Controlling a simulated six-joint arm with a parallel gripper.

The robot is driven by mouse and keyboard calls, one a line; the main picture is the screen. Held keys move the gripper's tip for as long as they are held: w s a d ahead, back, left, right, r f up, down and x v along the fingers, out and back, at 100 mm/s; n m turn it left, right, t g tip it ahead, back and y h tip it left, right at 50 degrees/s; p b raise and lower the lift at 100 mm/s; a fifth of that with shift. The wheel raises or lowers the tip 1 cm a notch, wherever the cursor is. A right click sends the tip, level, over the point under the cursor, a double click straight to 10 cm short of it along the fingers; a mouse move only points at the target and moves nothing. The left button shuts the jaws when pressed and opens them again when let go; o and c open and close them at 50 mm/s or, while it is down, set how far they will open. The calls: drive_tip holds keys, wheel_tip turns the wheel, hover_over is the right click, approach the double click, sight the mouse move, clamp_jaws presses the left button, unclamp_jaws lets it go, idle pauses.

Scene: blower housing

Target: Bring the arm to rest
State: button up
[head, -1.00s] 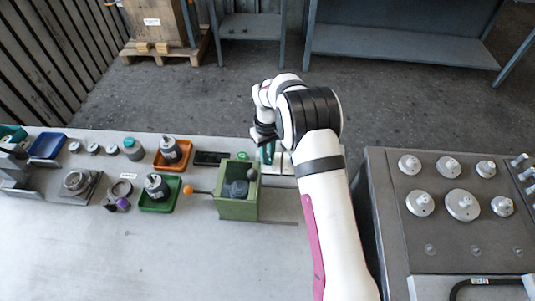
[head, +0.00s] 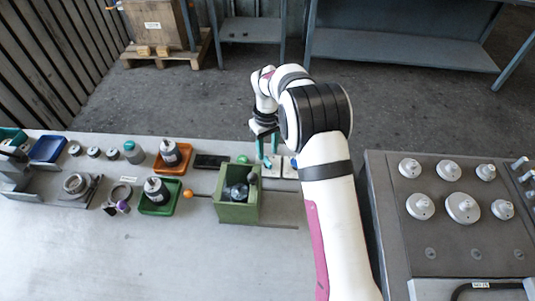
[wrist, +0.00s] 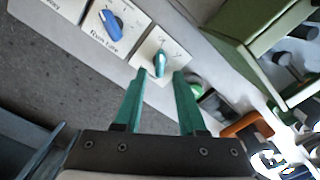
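My gripper (head: 267,152) hangs at the back edge of the bench, just behind the green box fixture. In the wrist view my gripper (wrist: 159,76) shows its two teal fingers apart, with nothing held between them. Beyond the fingertips a teal knob (wrist: 160,64) stands on a white plate. It lines up with the gap, and the fingers look clear of it. A blue knob (wrist: 111,22) sits on the neighbouring labelled plate. My white arm hides part of the bench in the head view.
The green box fixture (head: 238,212) with an orange-tipped lever stands close to my gripper. Orange (head: 184,168) and green (head: 146,209) trays hold parts to the left. A grey machine with several knobs (head: 462,207) stands at right. The front of the bench is clear.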

drive_tip(key=shift+r, duration=0.75)
drive_tip(key=s+d+r+m, duration=0.4)
drive_tip(key=s+d+r, duration=0.2)
drive_tip(key=s+r, duration=0.4)
drive_tip(key=s+d+r+m, duration=0.1)
drive_tip(key=s+m, duration=0.2)
drive_tip(key=s, duration=0.5)
drive_tip(key=s+d+r+m+y, duration=0.1)
drive_tip(key=s+d+m, duration=0.1)
drive_tip(key=s, duration=0.6)
drive_tip(key=s+d+r+m, duration=0.1)
drive_tip(key=s+r+m, duration=0.1)
drive_tip(key=s, duration=0.6)
drive_tip(key=shift+s+d+m+y, duration=0.3)
drive_tip(key=shift+s+m+y, duration=0.1)
drive_tip(key=shift+m, duration=0.4)
drive_tip(key=shift+r, duration=0.1)
